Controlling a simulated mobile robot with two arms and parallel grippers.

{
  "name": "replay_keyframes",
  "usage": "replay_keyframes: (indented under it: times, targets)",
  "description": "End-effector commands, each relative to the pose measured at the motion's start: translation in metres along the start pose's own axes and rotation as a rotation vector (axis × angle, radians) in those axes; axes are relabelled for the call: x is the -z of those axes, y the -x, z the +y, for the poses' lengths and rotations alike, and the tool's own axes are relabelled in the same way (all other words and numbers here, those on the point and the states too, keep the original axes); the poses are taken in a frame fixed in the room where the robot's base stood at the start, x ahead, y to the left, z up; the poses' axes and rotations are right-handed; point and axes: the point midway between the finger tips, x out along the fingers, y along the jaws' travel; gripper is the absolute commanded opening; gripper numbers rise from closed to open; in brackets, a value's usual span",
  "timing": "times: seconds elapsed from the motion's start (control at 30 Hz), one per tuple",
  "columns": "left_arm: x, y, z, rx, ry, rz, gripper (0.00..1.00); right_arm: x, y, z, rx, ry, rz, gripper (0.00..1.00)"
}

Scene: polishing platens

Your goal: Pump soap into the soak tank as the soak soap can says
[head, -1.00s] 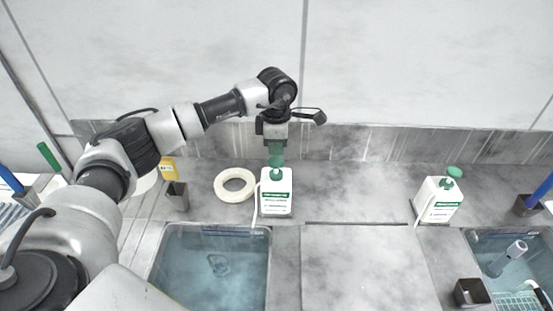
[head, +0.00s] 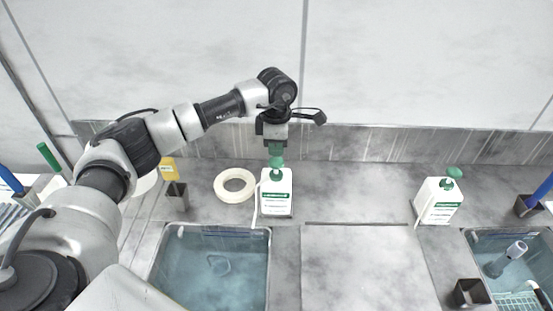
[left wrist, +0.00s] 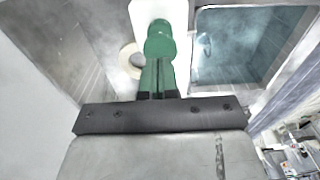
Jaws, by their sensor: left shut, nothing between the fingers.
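Two white soap cans with green pump heads and green-and-white labels stand on the counter; the label text is too small to read. The left can (head: 276,202) stands behind the left water-filled tank (head: 165,262), its thin spout tube hanging on its left side. The right can (head: 437,212) stands by the right tank (head: 482,236). My left gripper (head: 276,151) is shut and points down right over the left can's pump head (head: 277,174). In the left wrist view its green fingers (left wrist: 158,76) are together just at the pump head (left wrist: 160,40); contact is unclear. My right gripper is out of view.
A cream ring (head: 219,184) lies left of the left can. A yellow container (head: 169,168) and a dark metal holder (head: 177,197) stand farther left. A flat grey panel (head: 365,265) lies between the tanks. A grey-handled tool (head: 505,259) leans in the right tank.

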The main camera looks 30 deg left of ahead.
Motion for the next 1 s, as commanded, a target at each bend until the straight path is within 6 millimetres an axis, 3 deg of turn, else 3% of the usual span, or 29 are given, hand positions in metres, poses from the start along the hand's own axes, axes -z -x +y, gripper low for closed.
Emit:
replay_keyframes:
  times: [0.57, 1.0]
  targets:
    - [0.000, -0.001, 0.000, 0.000, 0.000, 0.000, 0.00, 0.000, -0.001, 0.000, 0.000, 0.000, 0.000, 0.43]
    - [0.000, -0.014, 0.000, 0.000, 0.000, 0.000, 0.00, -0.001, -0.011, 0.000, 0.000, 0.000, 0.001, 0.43]
